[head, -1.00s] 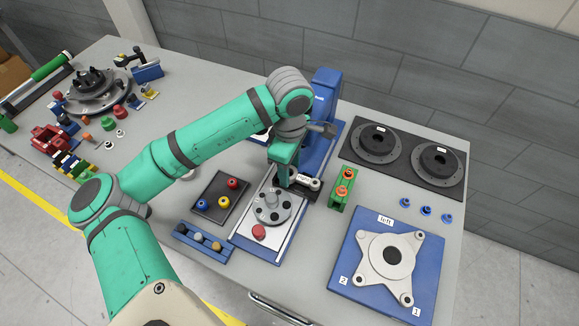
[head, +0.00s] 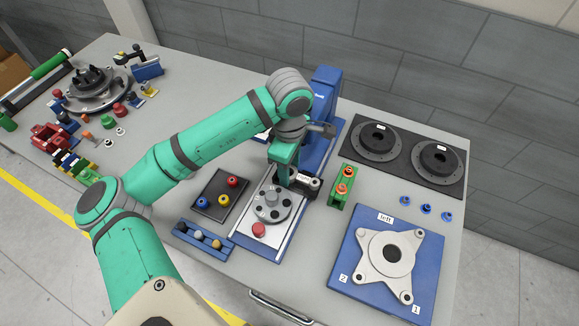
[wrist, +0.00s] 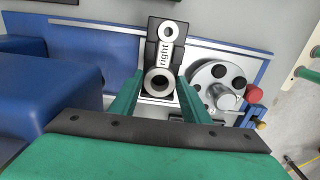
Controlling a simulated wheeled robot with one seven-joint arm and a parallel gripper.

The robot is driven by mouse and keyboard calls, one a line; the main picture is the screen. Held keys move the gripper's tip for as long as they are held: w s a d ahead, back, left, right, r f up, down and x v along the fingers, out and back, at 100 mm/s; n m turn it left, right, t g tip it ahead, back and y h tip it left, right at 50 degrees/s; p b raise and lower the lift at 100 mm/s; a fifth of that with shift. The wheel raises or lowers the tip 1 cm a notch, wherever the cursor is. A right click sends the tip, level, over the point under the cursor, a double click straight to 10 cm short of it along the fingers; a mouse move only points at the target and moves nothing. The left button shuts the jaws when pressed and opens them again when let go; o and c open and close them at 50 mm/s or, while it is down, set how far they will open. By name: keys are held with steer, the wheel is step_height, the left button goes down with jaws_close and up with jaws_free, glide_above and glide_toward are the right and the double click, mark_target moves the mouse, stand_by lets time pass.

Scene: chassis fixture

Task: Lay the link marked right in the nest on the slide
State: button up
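The link marked right (wrist: 166,55) is a grey bar with a small ring at its far end and a larger ring at its near end; it also shows in the head view (head: 304,181). It is over the black nest (wrist: 153,28), roughly lined up with it; I cannot tell whether it is fully seated. My gripper (wrist: 160,84) has its green fingers close on both sides of the larger ring and appears shut on it. In the head view the gripper (head: 283,180) points down at the slide (head: 247,243), partly hiding the link and nest.
A blue column (head: 322,100) stands close behind my gripper. A grey disc (head: 271,206) and a red knob (head: 259,230) are in front. A green holder with orange pegs (head: 341,187) stands close at the right. A blue board (head: 345,285) carries a star-shaped plate.

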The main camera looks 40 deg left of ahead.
steer(key=shift+r, duration=0.1)
steer(key=shift+r, duration=1.4)
steer(key=o, duration=0.6)
steer(key=shift+r, duration=0.15)
step_height(320, 180, up, 4)
steer(key=shift+r, duration=0.1)
steer(key=shift+s, duration=0.1)
